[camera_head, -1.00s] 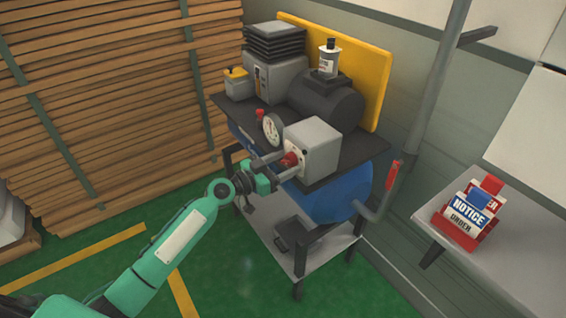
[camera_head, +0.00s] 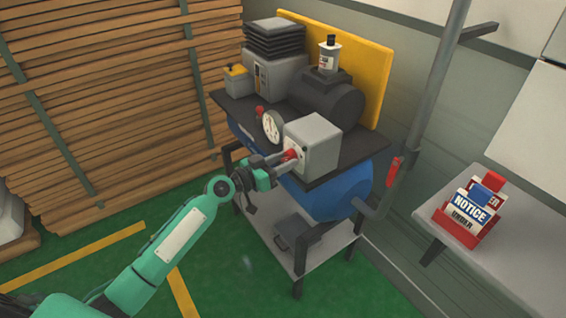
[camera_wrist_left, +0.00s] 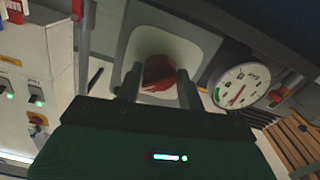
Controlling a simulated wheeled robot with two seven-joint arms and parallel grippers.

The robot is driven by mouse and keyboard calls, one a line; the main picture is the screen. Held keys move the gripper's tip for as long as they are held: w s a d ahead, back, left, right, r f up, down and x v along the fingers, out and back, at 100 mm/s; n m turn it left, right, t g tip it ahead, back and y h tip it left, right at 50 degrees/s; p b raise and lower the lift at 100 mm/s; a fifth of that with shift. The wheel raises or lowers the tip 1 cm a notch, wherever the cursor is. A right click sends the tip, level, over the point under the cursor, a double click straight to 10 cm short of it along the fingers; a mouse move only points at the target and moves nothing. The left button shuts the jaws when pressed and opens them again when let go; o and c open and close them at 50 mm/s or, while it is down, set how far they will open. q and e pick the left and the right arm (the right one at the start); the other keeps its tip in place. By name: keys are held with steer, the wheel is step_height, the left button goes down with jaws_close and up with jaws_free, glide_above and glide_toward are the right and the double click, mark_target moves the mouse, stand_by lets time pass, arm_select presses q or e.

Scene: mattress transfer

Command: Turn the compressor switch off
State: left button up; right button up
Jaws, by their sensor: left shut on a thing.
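The compressor switch is a red rotary knob (camera_head: 291,154) on the front of a grey box (camera_head: 318,142) on the compressor. In the left wrist view the knob (camera_wrist_left: 158,74) sits on a pale plate, between my two fingers. My left gripper (camera_head: 283,161) reaches in from the left and is shut on the knob. The fingers partly hide the knob in the head view, and its exact turn position is hard to read. My right gripper is not in view.
A round gauge (camera_head: 272,127) stands just left of the box. A blue tank (camera_head: 335,190) lies below the black top. A pipe with a red handle (camera_head: 394,171) rises at right. A grey shelf (camera_head: 500,255) holds a red rack of notice signs (camera_head: 470,212).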

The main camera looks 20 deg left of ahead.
arm_select(q)
steer(key=n, duration=0.2)
steer(key=shift+n, duration=0.4)
steer(key=n, duration=0.3)
steer(key=shift+r, duration=0.1)
steer(key=shift+n, duration=2)
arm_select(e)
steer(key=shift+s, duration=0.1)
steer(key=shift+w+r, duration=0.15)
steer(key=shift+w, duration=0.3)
